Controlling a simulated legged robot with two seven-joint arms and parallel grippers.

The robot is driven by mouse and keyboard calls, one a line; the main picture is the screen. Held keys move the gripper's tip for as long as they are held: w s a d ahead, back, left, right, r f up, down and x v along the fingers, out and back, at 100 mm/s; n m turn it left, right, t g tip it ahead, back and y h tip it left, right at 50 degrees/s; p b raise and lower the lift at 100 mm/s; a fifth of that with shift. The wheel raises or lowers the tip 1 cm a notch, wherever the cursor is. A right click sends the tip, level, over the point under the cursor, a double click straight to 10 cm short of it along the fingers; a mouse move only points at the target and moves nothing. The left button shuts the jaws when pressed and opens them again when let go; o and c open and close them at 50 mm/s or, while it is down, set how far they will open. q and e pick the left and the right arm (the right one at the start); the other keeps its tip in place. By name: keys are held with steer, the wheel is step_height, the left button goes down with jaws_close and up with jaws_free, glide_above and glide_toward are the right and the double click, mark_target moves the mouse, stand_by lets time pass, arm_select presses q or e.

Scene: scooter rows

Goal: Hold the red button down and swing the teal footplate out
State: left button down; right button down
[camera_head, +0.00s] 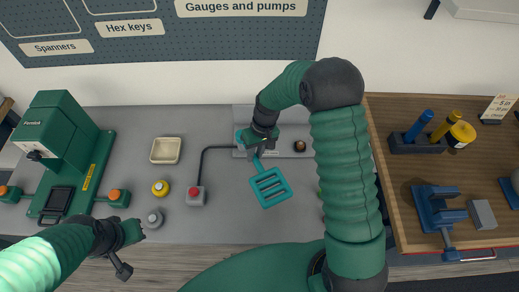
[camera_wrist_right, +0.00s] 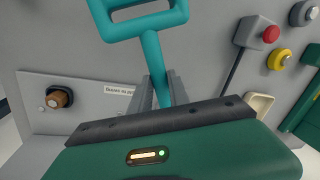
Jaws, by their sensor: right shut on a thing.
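The red button (camera_head: 195,191) sits on a small grey box in the middle of the grey bench; it also shows in the right wrist view (camera_wrist_right: 271,34). Nothing touches it. The teal footplate (camera_head: 270,187) is a slotted frame on a bar, pointing down and slightly right from the wall-side panel. In the right wrist view its bar (camera_wrist_right: 154,62) runs between my right fingers. My right gripper (camera_head: 260,146) is shut on this bar. My left gripper (camera_head: 130,250) is low at the left, apart from the button; its finger gap is unclear.
A yellow knob (camera_head: 160,187), a grey knob (camera_head: 155,219) and a cream tray (camera_head: 166,150) stand left of the button box. A green machine (camera_head: 62,145) stands farther left. A black cable runs from the box to the panel. A brown knob (camera_head: 299,146) sits right of my right gripper.

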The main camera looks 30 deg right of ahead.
steer(key=shift+w+a+r+m, duration=0.15)
steer(key=shift+w+a+m, duration=0.05)
steer(key=shift+a+m, duration=0.7)
steer(key=shift+d, duration=0.2)
steer(key=c, duration=1.3)
jaws_free()
steer(key=shift+a, duration=0.1)
steer(key=shift+o, duration=0.2)
steer(key=d+r, duration=0.3)
steer(key=r, duration=1.3)
steer(key=shift+s+d, duration=0.15)
steer(key=shift+s, duration=0.1)
steer(key=shift+r, duration=0.1)
steer(key=s+a+f+t+h, duration=0.1)
steer(key=s+f, duration=0.2)
steer(key=s, duration=0.4)
steer(key=s+a+f+n+t+h, duration=0.1)
steer(key=s+a+f, duration=0.1)
steer(key=s, duration=0.5)
steer(key=shift+s+f+n+t, duration=0.3)
steer(key=shift+f, duration=0.3)
